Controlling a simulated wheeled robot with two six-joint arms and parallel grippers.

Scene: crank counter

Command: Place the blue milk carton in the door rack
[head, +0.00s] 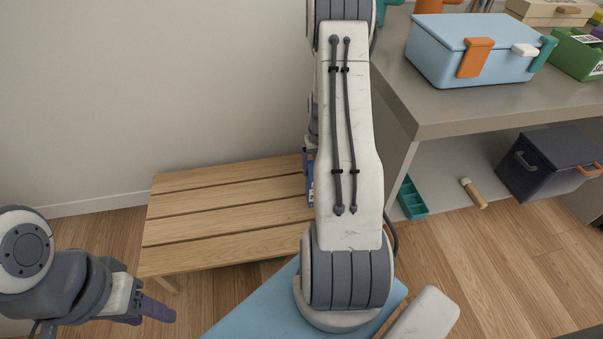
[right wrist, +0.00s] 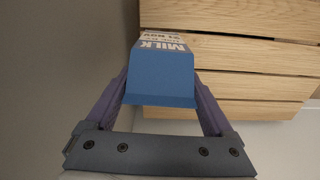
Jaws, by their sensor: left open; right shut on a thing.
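The blue milk carton (right wrist: 160,80) is between the two purple fingers of my right gripper (right wrist: 161,88) in the right wrist view. Its plain blue end faces the camera and a side with "MILK" lettering shows beyond it. In the head view only a narrow blue strip of the carton (head: 311,192) shows beside my right arm, which hides the rest. My right gripper is shut on the carton at the wooden slatted bench. My left gripper (head: 152,309) is open and empty at the lower left, apart from the bench. No door rack can be made out.
The wooden bench (head: 220,212) stands against the wall. A grey counter (head: 440,118) at the right carries a light blue box (head: 470,55) and a green crate (head: 580,52). Below it are a teal tray (head: 412,200), a wooden-handled object (head: 473,193) and a dark bin (head: 550,165).

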